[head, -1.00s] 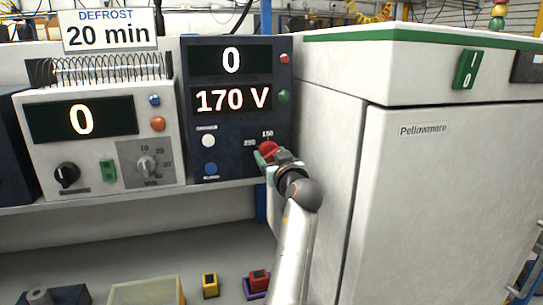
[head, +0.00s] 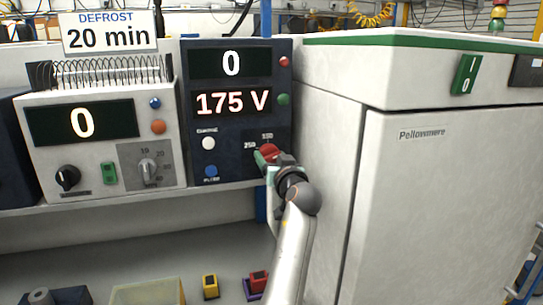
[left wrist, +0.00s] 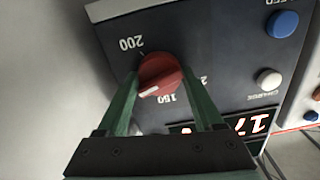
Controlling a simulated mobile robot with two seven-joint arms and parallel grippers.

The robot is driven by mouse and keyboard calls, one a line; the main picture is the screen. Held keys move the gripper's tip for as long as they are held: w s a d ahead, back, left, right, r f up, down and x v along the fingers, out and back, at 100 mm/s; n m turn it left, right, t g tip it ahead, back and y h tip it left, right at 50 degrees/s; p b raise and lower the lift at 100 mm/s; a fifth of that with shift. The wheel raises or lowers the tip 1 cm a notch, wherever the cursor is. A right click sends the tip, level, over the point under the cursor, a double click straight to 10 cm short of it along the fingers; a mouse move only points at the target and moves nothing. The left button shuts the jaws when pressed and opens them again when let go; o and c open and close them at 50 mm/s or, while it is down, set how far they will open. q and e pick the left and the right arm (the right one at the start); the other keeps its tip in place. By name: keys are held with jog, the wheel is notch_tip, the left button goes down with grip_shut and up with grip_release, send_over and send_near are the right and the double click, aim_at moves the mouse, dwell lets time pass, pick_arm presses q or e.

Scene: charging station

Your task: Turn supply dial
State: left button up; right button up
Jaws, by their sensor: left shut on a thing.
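The supply dial is a round red knob (head: 270,151) at the lower right of a dark blue supply unit (head: 233,132). The unit's lower display (head: 232,102) reads 175 V and its upper display reads 0. My left gripper (head: 266,157) is shut on the knob. In the left wrist view the red knob (left wrist: 160,72) sits between the two green fingers of the left gripper (left wrist: 160,82). Its white pointer mark is near the printed 150, with 200 printed farther up. My right gripper is in neither view.
A white unit (head: 100,140) with a 0 display stands left of the supply unit, under a "DEFROST 20 min" sign (head: 109,33). A large white cabinet (head: 450,190) stands close on the right. Small coloured blocks and a bin lie below the shelf.

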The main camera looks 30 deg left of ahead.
pick_arm(q)
jog(key=shift+m+p, duration=0.65)
jog(key=shift+m, duration=0.95)
jog(key=o, duration=1.4)
jog(key=shift+c, duration=0.2)
